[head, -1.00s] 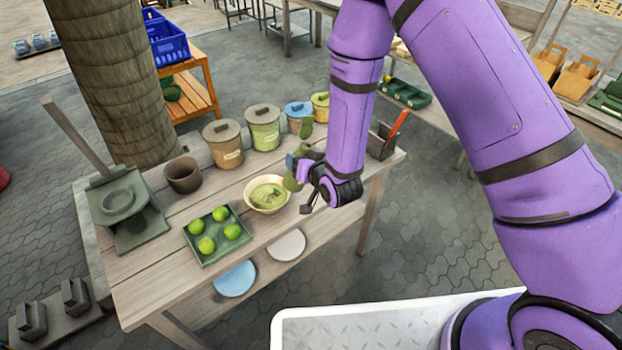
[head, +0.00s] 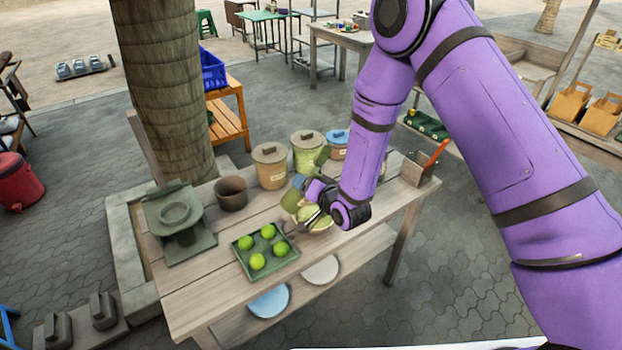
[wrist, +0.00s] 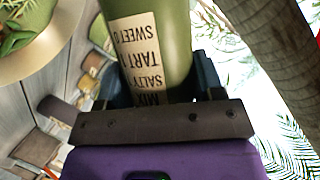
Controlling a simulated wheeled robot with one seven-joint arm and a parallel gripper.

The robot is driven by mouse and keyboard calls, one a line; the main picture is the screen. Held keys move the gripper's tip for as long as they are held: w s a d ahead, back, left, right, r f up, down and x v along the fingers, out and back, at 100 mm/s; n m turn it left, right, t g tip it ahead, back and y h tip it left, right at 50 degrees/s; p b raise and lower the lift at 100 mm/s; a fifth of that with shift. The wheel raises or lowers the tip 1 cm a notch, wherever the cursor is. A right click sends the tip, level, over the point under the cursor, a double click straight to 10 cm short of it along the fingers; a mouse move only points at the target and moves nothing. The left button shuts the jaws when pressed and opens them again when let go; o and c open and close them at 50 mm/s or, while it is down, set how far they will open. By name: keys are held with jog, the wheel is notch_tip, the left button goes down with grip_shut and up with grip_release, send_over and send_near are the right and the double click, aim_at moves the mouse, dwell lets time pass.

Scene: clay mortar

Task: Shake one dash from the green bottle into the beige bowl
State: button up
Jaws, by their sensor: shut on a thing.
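My gripper (head: 314,190) is shut on the green bottle (head: 291,200) above the worktable. The bottle is tilted, its lower-left end near the bowl; the fingers and arm hide its middle. In the wrist view the bottle (wrist: 165,40) stands between the jaws, with its cream label upside down. The beige bowl (head: 322,229) sits on the table just below my gripper, partly hidden by it. The bowl's rim (wrist: 62,48) shows at the upper left of the wrist view, with green contents inside. I cannot see whether anything is falling from the bottle.
A green tray (head: 267,266) of several limes lies left of the bowl. A brown pot (head: 231,193) and lidded canisters (head: 270,170) stand behind. A grey-green press (head: 180,222) is at the far left, and a utensil box (head: 417,170) at the right end.

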aim_at(298, 198)
jog(key=f+m, duration=0.1)
jog(key=f, duration=0.1)
jog(key=a+f+m+y, duration=0.1)
jog(key=shift+s+f, duration=0.2)
jog(key=shift+f, duration=0.15)
jog(key=a+f+m+y, duration=0.1)
jog(key=m, duration=0.1)
jog(key=a+f+m+t+y, duration=0.1)
jog(key=m, duration=0.1)
jog(key=shift+s, duration=0.35)
jog(key=shift+a+f+m, duration=0.1)
jog(key=shift+f+m, duration=0.05)
jog(key=shift+m, duration=0.35)
jog(key=shift+d+r+m+t+y, duration=0.2)
jog(key=shift+r+m+t+y, duration=0.25)
jog(key=shift+m, duration=0.45)
jog(key=shift+r+m+t, duration=0.45)
jog(key=shift+r+m, duration=0.35)
jog(key=shift+m, duration=0.7)
